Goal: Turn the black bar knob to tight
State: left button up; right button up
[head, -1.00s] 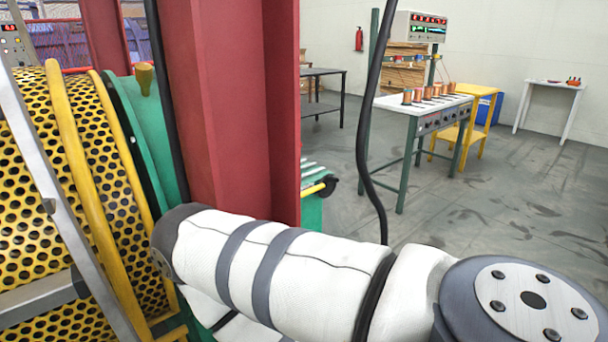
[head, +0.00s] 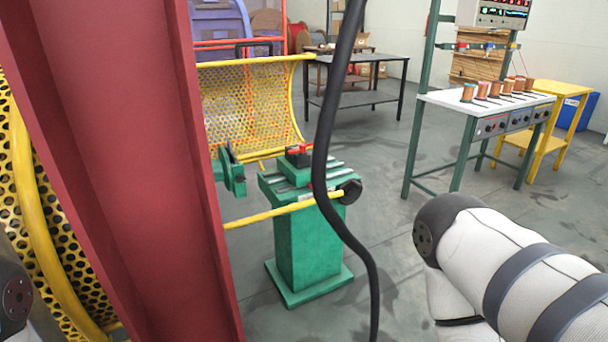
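No bar knob can be made out for certain. Small dark knobs show on the grey control boxes (head: 491,126) along the front of the white bench (head: 435,98), too small to tell their shape or setting. A round black knob (head: 349,192) sits at the right end of the green pedestal (head: 308,245), partly behind the black cable. Neither gripper is in view. Part of my arm crosses the lower right, and a dark joint of mine shows at the lower left edge.
A red column (head: 120,170) blocks the left side. A black hanging cable (head: 322,160) runs down the middle. Yellow perforated guards (head: 255,105) and a yellow bar (head: 280,210) stand near the pedestal. A dark table (head: 355,62) and yellow stand (head: 575,88) are behind. Grey floor lies open between pedestal and bench.

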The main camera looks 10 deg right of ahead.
aim_at(239, 177)
jog(key=i+l+u, duration=0.1)
jog(key=l+u, duration=0.15)
jog(key=l, duration=0.3)
jog(key=l+u, duration=0.2)
jog(key=l, duration=0.4)
jog(key=i+l, duration=0.35)
jog(key=l, duration=0.15)
jog(key=i+l+z, duration=0.1)
jog(key=i+l, duration=0.25)
jog(key=l, duration=0.2)
jog(key=i+z, duration=0.3)
